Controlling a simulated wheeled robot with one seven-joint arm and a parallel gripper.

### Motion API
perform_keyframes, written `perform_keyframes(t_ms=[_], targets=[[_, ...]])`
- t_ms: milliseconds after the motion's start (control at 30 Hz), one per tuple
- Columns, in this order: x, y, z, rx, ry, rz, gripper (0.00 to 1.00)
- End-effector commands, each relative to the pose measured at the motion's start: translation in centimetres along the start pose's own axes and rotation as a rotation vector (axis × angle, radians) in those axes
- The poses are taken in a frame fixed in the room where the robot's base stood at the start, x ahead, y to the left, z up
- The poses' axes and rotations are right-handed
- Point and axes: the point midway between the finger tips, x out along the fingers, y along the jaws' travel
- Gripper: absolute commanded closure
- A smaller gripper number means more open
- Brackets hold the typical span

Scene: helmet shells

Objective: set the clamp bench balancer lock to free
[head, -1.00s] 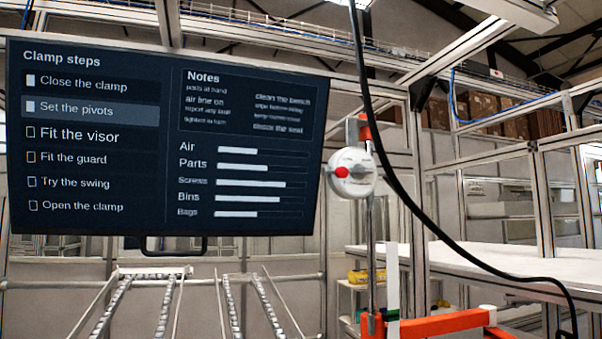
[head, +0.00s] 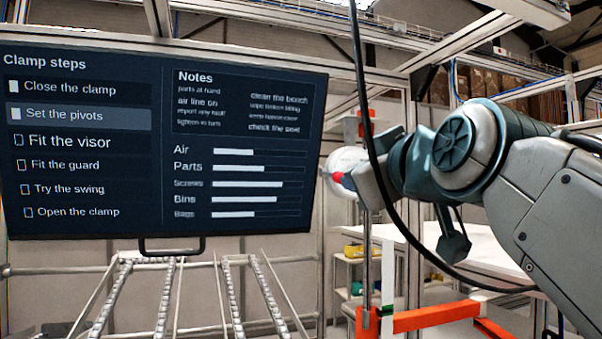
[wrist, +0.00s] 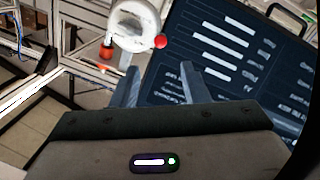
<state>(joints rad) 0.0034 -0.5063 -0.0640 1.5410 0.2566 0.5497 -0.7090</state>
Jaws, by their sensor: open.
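The balancer (head: 343,163) is a round white housing high on a vertical post, with a red knob (head: 337,177) on its front left. In the wrist view the white housing (wrist: 128,22) is at the top, partly cut by the edge, with the red knob (wrist: 160,41) at its right side. My gripper (wrist: 161,72) is open and empty. Its fingers point toward the housing, and the knob is ahead of the gap, apart from both fingers. In the head view my gripper (head: 362,183) covers the housing's right side. I cannot read the lock's setting.
A dark screen (head: 160,140) listing clamp steps stands left of the balancer. A black cable (head: 378,150) hangs in front of my wrist in the head view. An orange clamp frame (head: 435,316) is below, and a white bench (head: 480,258) lies behind my arm.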

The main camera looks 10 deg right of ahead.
Motion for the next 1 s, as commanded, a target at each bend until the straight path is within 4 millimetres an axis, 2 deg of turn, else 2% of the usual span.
perform_keyframes(t_ms=[300,500,700,1000], targets=[[7.0,0.1,-0.1,0.003,-0.007,-0.003,0.59],[10.3,0.0,0.0,0.003,-0.005,-0.003,0.59],[11.9,-0.1,0.1,0.001,-0.004,-0.003,0.59],[12.1,-0.1,0.2,0.002,-0.003,-0.003,0.59]])
